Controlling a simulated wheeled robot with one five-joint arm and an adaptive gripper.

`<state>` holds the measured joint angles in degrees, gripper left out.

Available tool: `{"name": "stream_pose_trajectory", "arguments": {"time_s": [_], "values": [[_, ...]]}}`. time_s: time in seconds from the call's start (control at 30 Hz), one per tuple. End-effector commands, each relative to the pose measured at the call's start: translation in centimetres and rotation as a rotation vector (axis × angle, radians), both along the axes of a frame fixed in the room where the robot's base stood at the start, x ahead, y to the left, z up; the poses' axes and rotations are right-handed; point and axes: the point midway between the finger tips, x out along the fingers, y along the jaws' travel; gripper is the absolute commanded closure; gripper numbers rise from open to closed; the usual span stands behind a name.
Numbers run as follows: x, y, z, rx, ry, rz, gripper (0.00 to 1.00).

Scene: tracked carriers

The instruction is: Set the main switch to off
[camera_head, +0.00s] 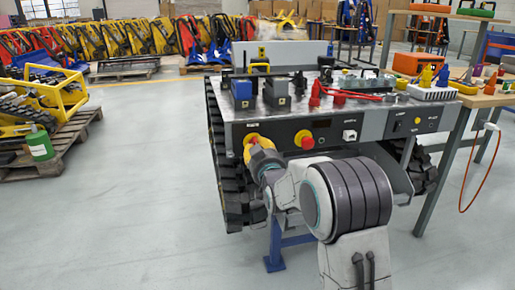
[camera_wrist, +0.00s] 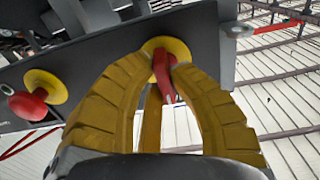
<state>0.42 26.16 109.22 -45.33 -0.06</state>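The main switch (camera_wrist: 165,72) is a red handle on a round yellow plate. It sits on the grey front panel (camera_head: 341,132) of the tracked carrier. In the wrist view, its handle points down the picture, between the tips of my yellow gripper fingers (camera_wrist: 166,68). The tips close in on the handle from both sides and appear to touch it. In the head view, my gripper (camera_head: 262,157) is at the panel's left end and mostly covers the switch. Any position marks around the switch cannot be read.
A red push button on a yellow base (camera_head: 304,140) is beside the switch; it also shows in the wrist view (camera_wrist: 30,104). Black tracks (camera_head: 229,185) flank the carrier. A workbench (camera_head: 478,98) with a hanging orange cable stands at right.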

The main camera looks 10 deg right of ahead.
Motion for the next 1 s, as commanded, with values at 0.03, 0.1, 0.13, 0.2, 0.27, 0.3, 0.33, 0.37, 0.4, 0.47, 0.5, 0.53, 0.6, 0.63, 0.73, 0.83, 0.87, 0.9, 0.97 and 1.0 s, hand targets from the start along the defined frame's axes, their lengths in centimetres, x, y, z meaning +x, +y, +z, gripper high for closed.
{"name": "stream_pose_trajectory", "arguments": {"time_s": [0.03,0.1,0.13,0.2,0.27,0.3,0.33,0.37,0.4,0.47,0.5,0.53,0.6,0.63,0.73,0.83,0.87,0.9,0.97,1.0], "values": [[0.0,0.2,0.2,0.0,-0.005,0.004,0.78],[0.0,0.2,0.2,0.001,-0.004,0.003,0.72],[0.0,0.2,0.2,0.001,-0.004,0.003,0.69],[0.0,0.2,0.1,0.001,-0.003,0.003,0.63],[0.0,0.1,0.1,0.001,-0.003,0.002,0.57],[0.0,0.1,0.1,0.001,-0.002,0.002,0.55],[0.0,0.1,0.1,0.001,-0.002,0.002,0.55],[0.0,0.1,0.1,0.001,-0.002,0.002,0.55],[0.0,0.1,0.1,0.001,-0.002,0.001,0.55],[0.0,0.1,0.0,0.001,-0.001,0.001,0.55],[0.0,0.1,0.0,0.001,-0.001,0.001,0.55],[0.0,0.1,0.0,0.001,-0.001,0.001,0.55],[-0.1,0.1,0.1,0.001,-0.001,0.001,0.55],[-0.2,0.1,0.1,0.001,-0.001,0.001,0.55],[-0.9,0.1,0.0,0.001,0.001,0.001,0.55],[-2.0,0.1,0.1,0.001,-0.001,0.001,0.55],[-2.4,0.1,0.1,0.001,0.0,0.001,0.55],[-2.9,0.1,0.1,0.001,-0.001,0.001,0.55],[-3.8,0.1,0.1,0.001,-0.001,0.001,0.55],[-4.5,0.1,0.1,0.001,-0.001,0.001,0.55]]}}
